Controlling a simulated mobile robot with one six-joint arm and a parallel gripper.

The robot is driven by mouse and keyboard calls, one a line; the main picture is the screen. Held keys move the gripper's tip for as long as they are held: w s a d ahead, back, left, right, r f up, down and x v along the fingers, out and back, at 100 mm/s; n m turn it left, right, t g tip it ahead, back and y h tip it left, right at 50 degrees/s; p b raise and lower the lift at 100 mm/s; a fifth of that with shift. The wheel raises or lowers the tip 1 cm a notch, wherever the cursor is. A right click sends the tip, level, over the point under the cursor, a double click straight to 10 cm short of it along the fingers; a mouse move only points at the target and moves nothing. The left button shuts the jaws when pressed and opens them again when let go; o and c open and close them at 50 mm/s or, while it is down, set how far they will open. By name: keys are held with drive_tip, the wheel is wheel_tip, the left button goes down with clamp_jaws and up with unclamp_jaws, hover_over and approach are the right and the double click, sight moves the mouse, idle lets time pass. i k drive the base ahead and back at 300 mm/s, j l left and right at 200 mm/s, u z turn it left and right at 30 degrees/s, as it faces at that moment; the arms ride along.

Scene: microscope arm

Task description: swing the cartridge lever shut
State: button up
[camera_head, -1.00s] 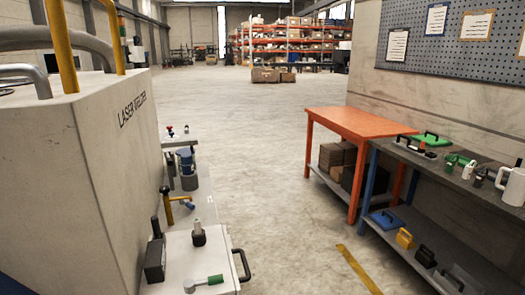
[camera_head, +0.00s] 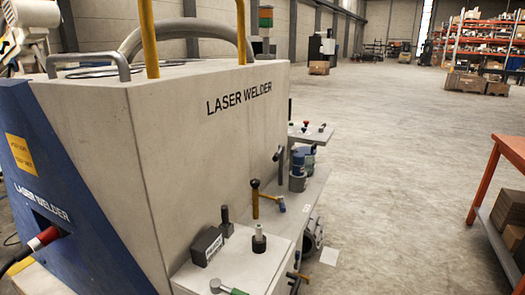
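I cannot tell for certain which thing is the cartridge lever. Several small fittings stand on the grey bench beside the laser welder. A lever with a grey round hub and green handle (camera_head: 228,288) lies at the bottom edge, partly cut off. Behind it are a black box (camera_head: 206,246) with a label too small to read, a black upright handle (camera_head: 226,222) and a pale green-white knob on a black base (camera_head: 259,239). A yellow upright with a dark top and a blue-tipped bar (camera_head: 256,200) stands farther back. My gripper is not in view.
The large grey laser welder (camera_head: 180,150) with a blue front fills the left, with a red-ended cable connector (camera_head: 42,238) plugged in. An orange table (camera_head: 510,150) stands at the right edge.

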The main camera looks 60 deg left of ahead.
sight(281, 147)
drive_tip(key=i+j+u, duration=0.4)
drive_tip(key=i, duration=0.15)
drive_tip(key=i+u, duration=0.4)
drive_tip(key=i, duration=0.2)
drive_tip(key=i+u, duration=0.4)
drive_tip(key=i, duration=0.2)
drive_tip(key=i+l+u, duration=0.4)
drive_tip(key=i, duration=0.2)
drive_tip(key=i+j+u, duration=0.55)
drive_tip(key=i+u, duration=0.5)
drive_tip(key=i, duration=0.2)
